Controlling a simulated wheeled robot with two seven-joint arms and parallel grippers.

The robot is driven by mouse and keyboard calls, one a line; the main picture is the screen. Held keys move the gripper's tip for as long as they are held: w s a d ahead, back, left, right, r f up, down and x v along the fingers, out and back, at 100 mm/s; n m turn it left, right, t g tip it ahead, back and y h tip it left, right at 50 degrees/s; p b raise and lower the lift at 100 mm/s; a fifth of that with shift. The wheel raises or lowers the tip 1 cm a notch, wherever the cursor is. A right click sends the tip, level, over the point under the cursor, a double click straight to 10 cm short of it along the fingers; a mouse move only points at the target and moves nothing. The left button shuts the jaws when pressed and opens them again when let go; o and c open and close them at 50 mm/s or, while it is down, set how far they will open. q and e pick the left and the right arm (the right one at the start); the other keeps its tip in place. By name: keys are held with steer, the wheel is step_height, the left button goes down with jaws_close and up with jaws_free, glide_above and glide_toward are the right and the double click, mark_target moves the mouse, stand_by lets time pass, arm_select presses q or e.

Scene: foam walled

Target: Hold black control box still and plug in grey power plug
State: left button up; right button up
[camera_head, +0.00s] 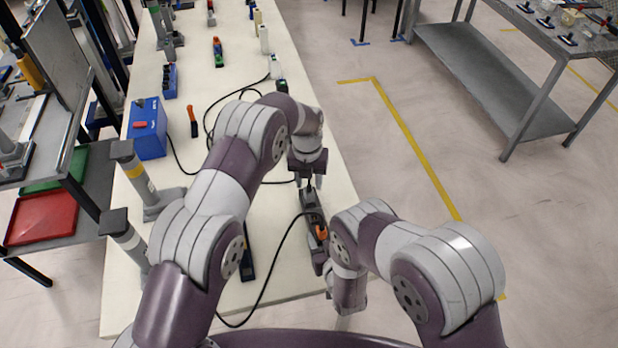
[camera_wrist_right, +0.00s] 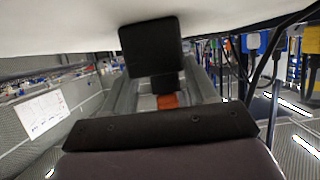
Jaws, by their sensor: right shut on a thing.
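A long dark grey and black body (camera_head: 312,202), which seems to be the control box, lies near the right edge of the white table. My left gripper (camera_head: 307,181) points down over its far end; I cannot tell whether its fingers touch it. A black cable runs up to the body from the left. An orange part (camera_head: 321,232) shows at its near end and also in the right wrist view (camera_wrist_right: 168,100), partly behind a black finger. My right gripper (camera_head: 322,262) is shut at this near end, on what seems to be the grey plug, mostly hidden.
Loose black cables cross the middle. Open floor lies right of the table.

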mark_target(308, 186)
steer(key=shift+s+f, duration=0.1)
arm_select(q)
step_height(308, 186, up, 8)
steer(key=shift+a+f, duration=0.15)
steer(key=shift+f, duration=0.1)
stand_by(0.4)
arm_select(e)
steer(key=o, duration=1.3)
